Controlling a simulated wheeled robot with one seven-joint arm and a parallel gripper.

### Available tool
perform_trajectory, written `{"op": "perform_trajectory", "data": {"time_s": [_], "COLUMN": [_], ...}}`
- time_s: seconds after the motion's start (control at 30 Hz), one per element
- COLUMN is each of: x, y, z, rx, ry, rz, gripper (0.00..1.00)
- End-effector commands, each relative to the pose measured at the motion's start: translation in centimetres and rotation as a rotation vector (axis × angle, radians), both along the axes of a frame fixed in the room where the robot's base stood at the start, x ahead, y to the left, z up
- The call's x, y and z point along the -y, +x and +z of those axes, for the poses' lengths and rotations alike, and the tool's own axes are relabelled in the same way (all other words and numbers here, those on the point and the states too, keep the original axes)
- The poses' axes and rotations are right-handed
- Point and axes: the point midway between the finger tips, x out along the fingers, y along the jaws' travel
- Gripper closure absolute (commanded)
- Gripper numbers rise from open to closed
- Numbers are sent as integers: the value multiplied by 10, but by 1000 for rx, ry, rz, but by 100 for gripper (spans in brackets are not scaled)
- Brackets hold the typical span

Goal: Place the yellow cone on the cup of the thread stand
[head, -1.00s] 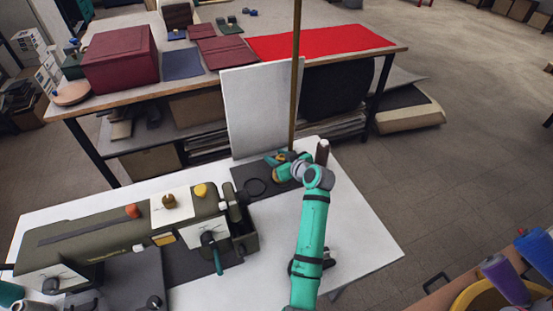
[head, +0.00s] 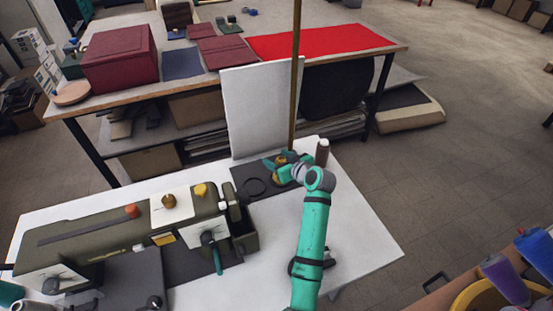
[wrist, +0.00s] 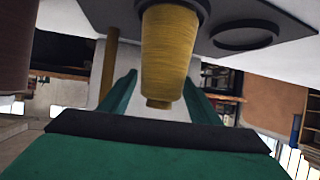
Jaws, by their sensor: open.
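The yellow cone (wrist: 168,50) of thread shows large in the wrist view, which sees the scene upside down. Its wide end sits in a dark round cup (wrist: 205,8) on the thread stand's dark base (wrist: 290,18); it appears upright. My gripper (wrist: 160,88) is open, with one teal finger on each side of the cone's narrower end. In the head view my gripper (head: 284,170) is over the stand's dark base (head: 243,176) and partly hides the cone (head: 281,159).
A flat empty ring (head: 254,187) lies on the base left of my gripper. The stand's tall pole (head: 294,90) rises just behind. A brown cone (head: 322,154) stands to the right. A sewing machine (head: 105,235) fills the table's left.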

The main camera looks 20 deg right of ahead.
Motion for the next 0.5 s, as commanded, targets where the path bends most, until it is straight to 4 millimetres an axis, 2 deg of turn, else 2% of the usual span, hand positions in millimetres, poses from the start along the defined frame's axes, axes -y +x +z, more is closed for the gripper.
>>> {"op": "perform_trajectory", "data": {"time_s": [0.5], "x": [17], "y": [-83], "z": [40], "rx": [0], "ry": [0], "rz": [-2], "gripper": [43]}}
